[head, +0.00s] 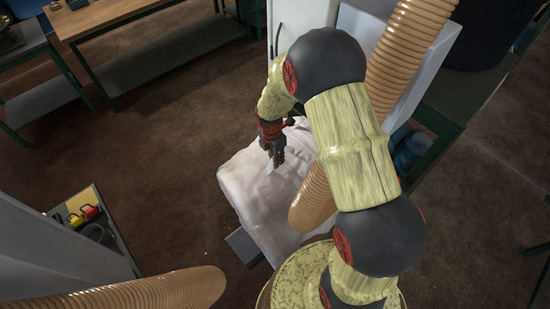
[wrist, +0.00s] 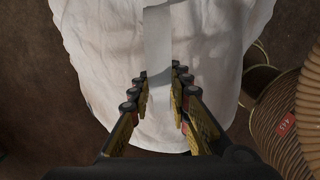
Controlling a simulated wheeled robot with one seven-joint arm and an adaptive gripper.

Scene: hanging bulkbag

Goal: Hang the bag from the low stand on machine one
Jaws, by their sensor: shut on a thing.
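The white bulk bag (head: 250,185) sits in the middle of the head view, and it fills much of the wrist view (wrist: 95,50). My gripper (head: 278,158) is over the bag's upper part. In the wrist view my gripper (wrist: 162,78) has its fingers on both sides of a pale strap (wrist: 158,45) of the bag and is shut on it. A grey block or foot (head: 243,246) shows under the bag's lower edge; I cannot tell whether it is the low stand. Which machine is machine one cannot be read.
A tan ribbed hose (head: 312,200) hangs close to the bag's right side, and another (head: 150,290) lies at the lower left. A pale machine housing (head: 305,25) stands behind the bag. A wooden-topped bench (head: 105,15) is at the back left. Brown floor left of the bag is clear.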

